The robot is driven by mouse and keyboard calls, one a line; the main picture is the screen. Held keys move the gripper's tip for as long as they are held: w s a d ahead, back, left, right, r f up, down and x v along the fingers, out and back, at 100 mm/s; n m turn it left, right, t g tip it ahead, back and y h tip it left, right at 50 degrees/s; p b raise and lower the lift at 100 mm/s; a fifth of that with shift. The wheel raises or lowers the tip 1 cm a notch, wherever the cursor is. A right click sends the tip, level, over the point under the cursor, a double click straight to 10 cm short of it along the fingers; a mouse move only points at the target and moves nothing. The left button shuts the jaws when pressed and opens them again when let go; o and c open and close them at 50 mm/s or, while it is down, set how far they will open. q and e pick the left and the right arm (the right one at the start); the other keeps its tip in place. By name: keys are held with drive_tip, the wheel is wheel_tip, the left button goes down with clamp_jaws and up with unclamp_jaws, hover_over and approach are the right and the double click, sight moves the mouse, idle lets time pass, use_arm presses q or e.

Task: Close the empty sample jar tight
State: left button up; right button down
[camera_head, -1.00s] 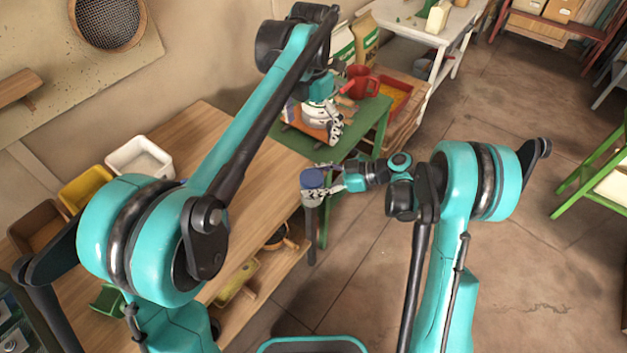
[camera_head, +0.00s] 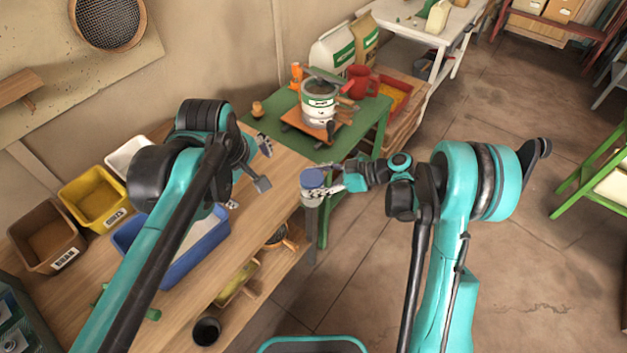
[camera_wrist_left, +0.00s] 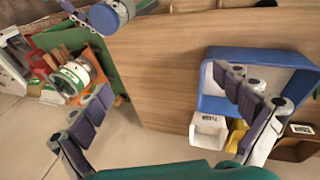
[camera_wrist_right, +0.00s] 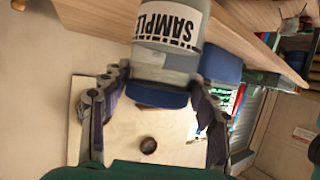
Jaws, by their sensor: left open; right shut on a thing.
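The sample jar, a clear grey jar with a blue lid (camera_head: 313,178), stands upright in my right gripper (camera_head: 326,184), past the wooden bench's right end. In the right wrist view the jar (camera_wrist_right: 168,40) shows a SAMPLE label, and its blue lid (camera_wrist_right: 157,95) sits on its end between the two fingers. I cannot tell how tight the lid is. My left gripper (camera_head: 262,165) is open and empty above the bench, left of the jar. In the left wrist view the jar's blue lid (camera_wrist_left: 106,17) is at the top left, apart from my spread left fingers.
A blue tray (camera_head: 190,263), a yellow bin (camera_head: 92,198), a brown bin (camera_head: 45,237) and a white bin (camera_head: 128,152) stand on the wooden bench (camera_head: 282,172). A white mill (camera_head: 319,100) on an orange base stands on the green table (camera_head: 372,122).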

use_arm(q)
drive_tip(key=s+a+f+m+t, duration=0.3)
drive_tip(key=s+a+f+m, duration=0.2)
drive_tip(key=s+f+m, duration=0.3)
drive_tip(key=s+m, duration=0.1)
drive_tip(key=m, duration=0.2)
drive_tip(key=shift+a+y, duration=0.25)
drive_tip(key=shift+y, duration=0.05)
use_arm(e)
drive_tip(key=shift+w+d+r+m+t, duration=0.15)
drive_tip(key=shift+d+r+m+t, duration=0.1)
drive_tip(key=shift+d+m+t, duration=0.05)
drive_tip(key=s+d+r+m+t+h, duration=0.1)
drive_tip(key=d+r+m+t+h, duration=0.3)
drive_tip(key=d, duration=0.4)
drive_tip(key=s+d+r+m+t+h, duration=0.1)
drive_tip(key=d+r+m+t+h, duration=0.3)
drive_tip(key=d+m, duration=0.3)
drive_tip(key=shift+s+d+r+m+t+h, duration=0.35)
drive_tip(key=shift+m+t+h, duration=0.2)
drive_tip(key=shift+t, duration=0.35)
use_arm(q)
drive_tip(key=shift+w, duration=0.1)
